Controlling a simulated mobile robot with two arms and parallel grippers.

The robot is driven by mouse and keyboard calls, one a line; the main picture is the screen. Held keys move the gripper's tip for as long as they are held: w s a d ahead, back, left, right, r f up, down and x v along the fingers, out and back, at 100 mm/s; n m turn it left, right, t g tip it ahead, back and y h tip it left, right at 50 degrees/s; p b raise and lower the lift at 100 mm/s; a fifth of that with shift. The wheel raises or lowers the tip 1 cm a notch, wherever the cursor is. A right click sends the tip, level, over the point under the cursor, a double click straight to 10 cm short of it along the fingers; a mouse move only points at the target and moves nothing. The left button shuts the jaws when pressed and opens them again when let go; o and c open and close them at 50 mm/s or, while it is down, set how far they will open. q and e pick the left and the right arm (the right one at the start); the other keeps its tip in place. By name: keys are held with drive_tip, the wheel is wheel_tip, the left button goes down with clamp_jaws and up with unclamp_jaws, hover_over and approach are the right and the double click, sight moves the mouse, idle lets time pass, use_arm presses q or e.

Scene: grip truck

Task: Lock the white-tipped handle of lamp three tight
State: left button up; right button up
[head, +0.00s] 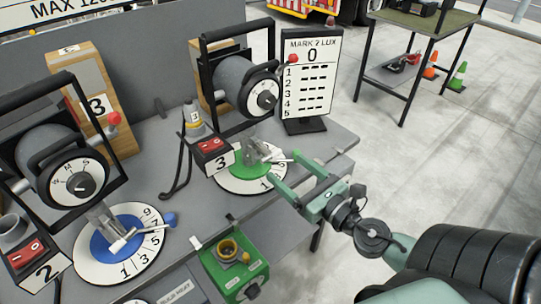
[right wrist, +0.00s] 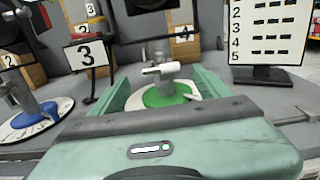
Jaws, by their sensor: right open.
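Lamp three (head: 247,88) is a grey drum in a black yoke at the back of the bench. Its metal clamp (head: 257,150) stands on a green disc (head: 226,168) over a white numbered dial. In the right wrist view the white-tipped handle (right wrist: 161,69) sticks out sideways from the clamp, above the green disc (right wrist: 160,97). My right gripper (head: 287,172) is open, its two green fingers pointing at the clamp from the front right. In the right wrist view the clamp and handle appear between the fingers; I see no contact. My left gripper is out of view.
The red-switch box marked 3 (head: 213,155) stands left of the dial. The MARK 2 LUX board (head: 311,75) stands behind right. Lamp two (head: 68,165) and its blue disc (head: 103,248) are left. A green box (head: 236,270) sits in front.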

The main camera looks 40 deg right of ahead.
sight(272, 156)
drive_tip(key=w+p, duration=0.1)
drive_tip(key=w, duration=0.2)
drive_tip(key=w+p, duration=0.2)
drive_tip(key=w, duration=0.1)
drive_tip(key=shift+w+a+r, duration=0.15)
drive_tip(key=shift+w+a, duration=0.05)
drive_tip(key=shift+w, duration=0.1)
drive_tip(key=shift+w+a, duration=0.1)
drive_tip(key=shift+w, duration=0.45)
drive_tip(key=c, duration=1.4)
